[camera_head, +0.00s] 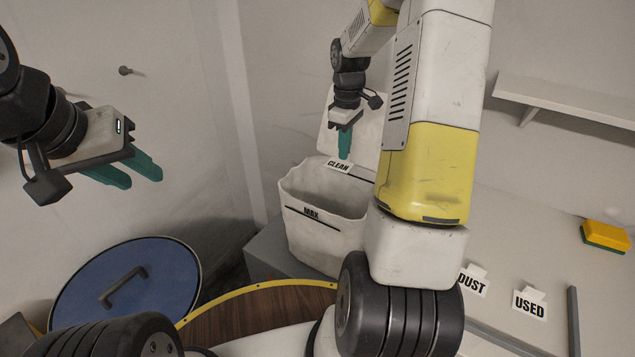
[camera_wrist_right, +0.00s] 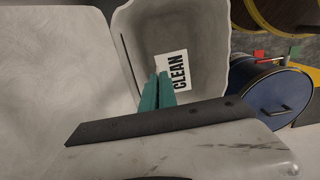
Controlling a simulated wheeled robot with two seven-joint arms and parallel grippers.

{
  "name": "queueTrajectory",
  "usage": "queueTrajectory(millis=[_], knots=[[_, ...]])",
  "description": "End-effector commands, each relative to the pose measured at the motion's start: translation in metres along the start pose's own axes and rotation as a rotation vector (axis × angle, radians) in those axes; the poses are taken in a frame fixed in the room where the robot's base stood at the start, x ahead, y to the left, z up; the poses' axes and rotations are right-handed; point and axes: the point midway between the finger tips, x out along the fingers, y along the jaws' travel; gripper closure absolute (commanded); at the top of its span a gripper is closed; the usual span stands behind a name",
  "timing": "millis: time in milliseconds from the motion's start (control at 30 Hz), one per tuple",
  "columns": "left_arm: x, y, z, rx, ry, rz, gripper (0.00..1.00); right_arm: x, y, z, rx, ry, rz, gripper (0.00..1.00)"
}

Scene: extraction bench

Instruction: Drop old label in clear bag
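A white label reading CLEAN (camera_head: 339,166) is at the fingertips of my right gripper (camera_head: 345,150). The teal fingers are close together and appear shut on the label's edge. In the right wrist view the label (camera_wrist_right: 178,73) shows against the inside of the open bag (camera_wrist_right: 212,28), beyond the fingertips (camera_wrist_right: 158,90). The pale, opaque-looking bag (camera_head: 318,235) has a MAX line on its front, and its mouth faces up below the label. My left gripper (camera_head: 135,175) is open and empty in the air at the left. The bag's right side is hidden behind my right arm.
A yellow and green sponge (camera_head: 606,236) lies further right. A blue round lid (camera_head: 127,290) with a dark handle is at lower left. A shelf (camera_head: 565,100) juts from the wall.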

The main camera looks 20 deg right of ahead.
Motion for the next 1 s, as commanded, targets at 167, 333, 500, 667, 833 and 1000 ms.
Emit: queueTrajectory(millis=[167,333,500,667,833,1000], knots=[[0.0,0.0,0.0,0.0,0.0,0.0,0.64,0.02,-0.001,0.0,-0.002,-0.001,-0.002,1.0],[0.0,0.0,0.0,0.0,0.0,0.0,0.64,0.04,-0.001,0.0,0.0,-0.001,-0.003,1.0],[0.0,0.0,0.0,0.0,0.0,0.0,0.64,0.052,-0.001,0.0,0.001,-0.001,-0.001,1.0],[0.0,0.0,0.0,0.0,0.0,0.0,0.64,0.056,-0.001,0.0,0.001,0.0,0.0,1.0],[0.0,0.0,0.0,0.0,0.0,0.0,0.64,0.056,-0.001,0.0,0.001,0.0,0.0,1.0],[0.0,0.0,0.0,0.0,0.0,0.0,0.64,0.056,-0.001,0.0,0.001,0.0,0.0,0.72]])
